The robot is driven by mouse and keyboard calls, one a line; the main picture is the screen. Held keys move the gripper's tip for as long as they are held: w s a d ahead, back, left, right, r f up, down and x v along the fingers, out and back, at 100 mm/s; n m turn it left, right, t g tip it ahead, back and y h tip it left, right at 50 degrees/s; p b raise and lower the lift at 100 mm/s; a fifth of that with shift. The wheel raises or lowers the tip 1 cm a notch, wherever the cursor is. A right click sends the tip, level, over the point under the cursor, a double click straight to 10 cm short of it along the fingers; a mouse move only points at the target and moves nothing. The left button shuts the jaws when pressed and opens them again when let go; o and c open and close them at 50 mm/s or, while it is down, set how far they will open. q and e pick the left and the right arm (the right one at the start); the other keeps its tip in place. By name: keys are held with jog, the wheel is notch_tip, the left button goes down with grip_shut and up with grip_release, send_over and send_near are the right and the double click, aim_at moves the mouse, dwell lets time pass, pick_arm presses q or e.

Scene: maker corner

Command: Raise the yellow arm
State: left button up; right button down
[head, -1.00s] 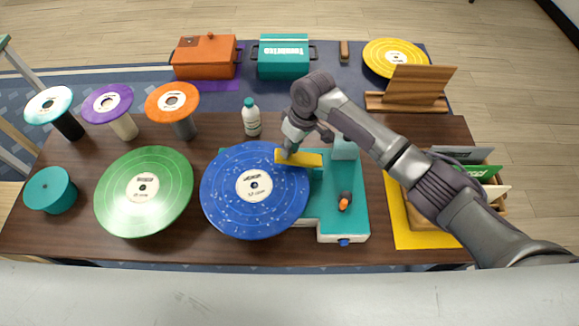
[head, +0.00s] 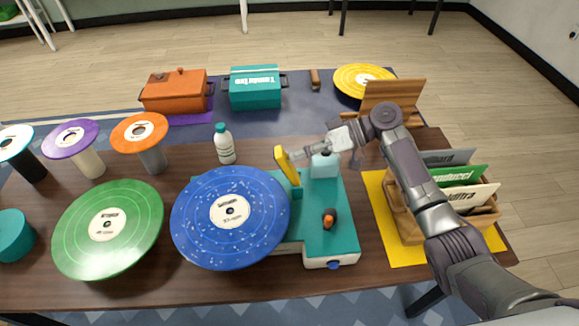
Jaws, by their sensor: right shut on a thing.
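The yellow arm (head: 282,165) belongs to the teal record player (head: 328,196) and stands steeply tilted up at the right edge of the blue speckled record (head: 197,233). My right gripper (head: 294,156) comes in from the right and is shut on the yellow arm. The arm's lower end sits close to the teal base, beside the record. A light teal block (head: 324,166) stands on the base under my gripper. A dark knob with an orange front (head: 329,219) is on the base. My left gripper is not in view.
A white bottle (head: 225,147) stands behind the blue record. A green record (head: 84,240) lies to the left. A wooden crate of sleeves (head: 409,228) is at right on a yellow mat (head: 374,190). Orange (head: 173,95) and teal (head: 254,95) boxes stand at the back.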

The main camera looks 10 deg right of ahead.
jog(key=d+y+b, duration=0.2)
jog(key=b, duration=0.2)
jog(key=d+f+y+b, duration=0.1)
jog(key=d+y+b, duration=0.1)
jog(key=b, duration=0.3)
jog(key=shift+d+y, duration=0.1)
jog(key=shift+y, duration=0.4)
jog(key=c, duration=1.1)
grip_release()
jog(key=shift+f, duration=0.1)
jog(key=shift+o, duration=0.2)
notch_tip(320, 180, up, 10)
